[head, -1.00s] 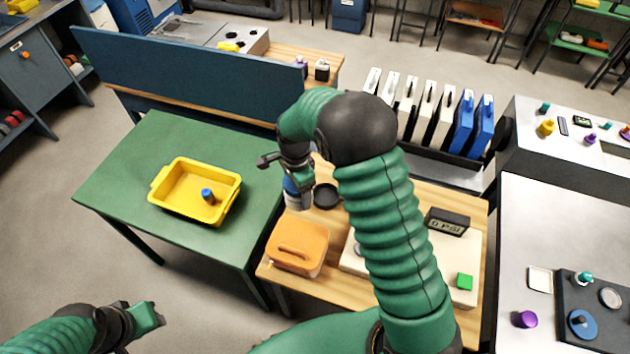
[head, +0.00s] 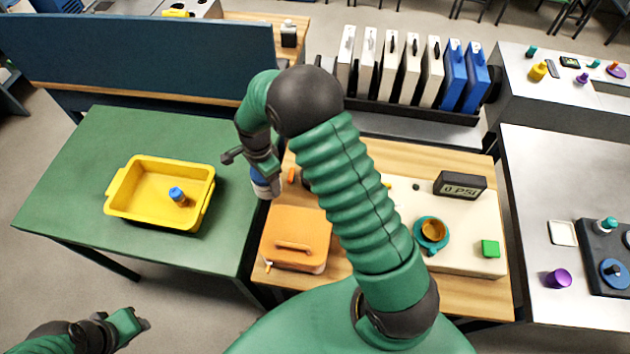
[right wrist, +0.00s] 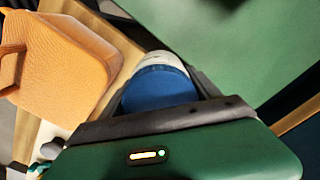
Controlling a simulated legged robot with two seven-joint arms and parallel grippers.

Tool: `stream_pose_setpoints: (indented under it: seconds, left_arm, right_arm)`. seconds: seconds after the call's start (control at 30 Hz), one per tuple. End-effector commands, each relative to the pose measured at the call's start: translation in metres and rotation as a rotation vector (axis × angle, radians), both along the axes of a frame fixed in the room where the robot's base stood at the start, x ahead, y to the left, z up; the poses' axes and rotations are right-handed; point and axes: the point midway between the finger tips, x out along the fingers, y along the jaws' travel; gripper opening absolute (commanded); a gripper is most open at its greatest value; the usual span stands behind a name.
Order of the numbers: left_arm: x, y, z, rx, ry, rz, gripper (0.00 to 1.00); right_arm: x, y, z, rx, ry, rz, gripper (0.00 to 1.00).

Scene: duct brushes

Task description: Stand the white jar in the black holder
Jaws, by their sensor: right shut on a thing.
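The white jar (head: 266,189) with a blue lid (right wrist: 160,88) is in my right gripper (head: 264,174). In the head view it hangs by the gap between the green table and the wooden table, just past the orange box. In the right wrist view the blue lid sits between the fingers, with a strip of white body (right wrist: 160,57) beyond it. The black holder is not visible now; my right arm covers that part of the wooden table. My left gripper (head: 136,322) is low at the left, away from the tables, and its jaw opening is unclear.
An orange box (head: 296,240) stands on the wooden table (head: 440,292) near the jar. A yellow tray (head: 118,208) holding a blue-topped item (head: 178,196) is on the green table (head: 90,150). A teal cup (head: 431,233), green block (head: 490,249) and gauge display (head: 459,186) are right of my arm.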

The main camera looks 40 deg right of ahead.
Motion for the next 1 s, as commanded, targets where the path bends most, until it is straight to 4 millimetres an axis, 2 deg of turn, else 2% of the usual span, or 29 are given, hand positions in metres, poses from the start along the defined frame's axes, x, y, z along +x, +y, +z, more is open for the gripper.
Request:
stream_pose_setpoints:
  seconds: [0.17,0.6,0.7,0.83,1.0]
  left_arm:
    - [0.000,0.000,0.007,0.000,-0.001,0.000,0.36]
    - [0.000,0.000,0.026,0.000,-0.001,0.000,0.36]
    - [0.000,0.000,0.029,0.000,-0.001,0.000,0.36]
    - [0.000,0.000,0.032,0.000,-0.001,0.000,0.36]
    - [0.000,0.000,0.038,0.000,-0.001,0.000,0.36]
  right_arm:
    - [-0.007,-0.026,0.000,0.002,0.001,-0.007,0.24]
    - [-0.032,-0.126,-0.010,0.002,0.000,-0.007,0.24]
    - [-0.037,-0.144,-0.012,0.001,0.001,-0.005,0.24]
    - [-0.040,-0.153,-0.017,0.001,0.001,-0.002,0.24]
    - [-0.040,-0.155,-0.044,0.002,0.002,-0.001,0.24]
